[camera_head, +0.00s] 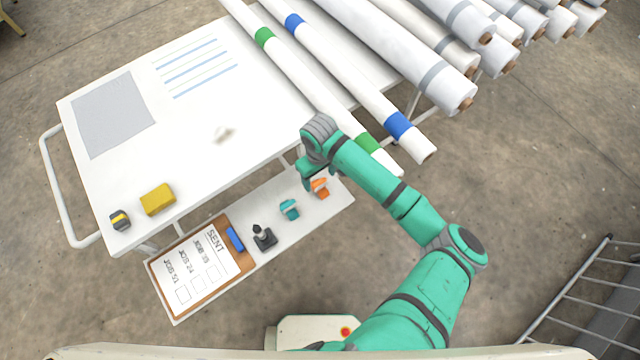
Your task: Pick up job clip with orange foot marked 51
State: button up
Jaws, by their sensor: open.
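The job clip with the orange foot (321,188) is on the narrow white lower shelf, near its right end. It is partly hidden by my arm's end, and no number can be read on it. My gripper (308,184) points down just left of and above the orange clip in the picture. It is open, its fingers are small and hard to make out, and nothing shows between them. I cannot tell whether it touches the clip.
A teal clip (289,209) and a dark clip (264,238) stand left along the shelf (335,205). A clipboard (203,266) marked SENT with a blue part lies further left. A yellow block (157,199) sits on the white table (200,130); long rolls (410,60) lie behind my arm.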

aim_at(319, 182)
notch_tip(319, 182, down, 4)
jog(key=shift+f, duration=0.1)
jog(key=c, duration=1.1)
